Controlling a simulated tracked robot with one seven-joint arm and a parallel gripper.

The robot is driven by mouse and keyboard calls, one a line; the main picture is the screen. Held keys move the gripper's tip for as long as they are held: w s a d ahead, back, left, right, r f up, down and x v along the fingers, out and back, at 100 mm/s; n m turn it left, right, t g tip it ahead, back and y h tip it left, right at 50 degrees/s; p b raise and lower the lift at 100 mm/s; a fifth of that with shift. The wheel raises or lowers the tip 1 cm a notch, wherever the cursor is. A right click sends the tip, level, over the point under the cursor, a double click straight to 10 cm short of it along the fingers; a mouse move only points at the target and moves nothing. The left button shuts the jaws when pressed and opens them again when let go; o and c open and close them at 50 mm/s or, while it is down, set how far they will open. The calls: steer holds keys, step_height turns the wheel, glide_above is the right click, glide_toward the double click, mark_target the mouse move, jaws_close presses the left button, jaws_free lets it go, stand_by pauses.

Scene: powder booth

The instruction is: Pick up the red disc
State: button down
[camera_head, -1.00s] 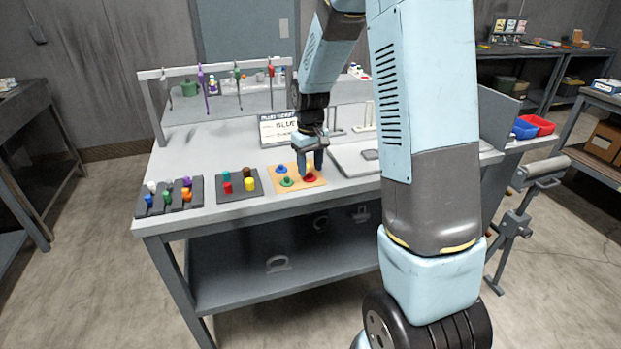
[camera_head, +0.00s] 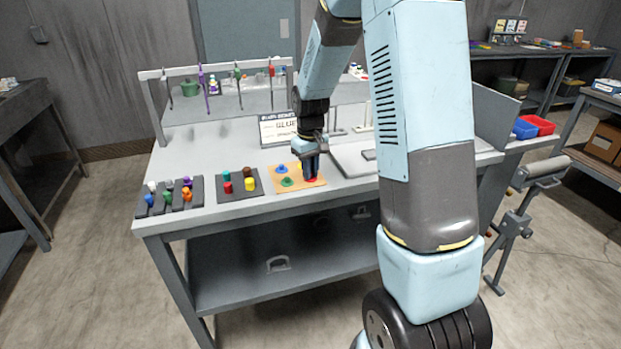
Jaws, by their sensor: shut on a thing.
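The red disc (camera_head: 311,180) is at the front right of the tan board (camera_head: 318,187) on the workbench. A blue disc (camera_head: 282,169) and a green disc (camera_head: 287,182) sit on the same board to the left. A yellow piece (camera_head: 296,166) shows partly behind my gripper.
A dark tray (camera_head: 238,191) with several coloured pegs stands left of the board, and more dark racks (camera_head: 168,205) stand farther left. A sign (camera_head: 275,130) stands behind. The bench's front strip is clear.

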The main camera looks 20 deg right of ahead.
steer(key=shift+r, duration=0.15)
steer(key=shift+r, duration=0.3)
step_height(320, 180, up, 3)
steer(key=shift+f, duration=0.2)
steer(key=s+a+r, duration=0.3)
steer(key=s+r, duration=0.6)
steer(key=s, duration=0.4)
steer(key=shift+s+r, duration=0.25)
steer(key=shift+s, duration=0.15)
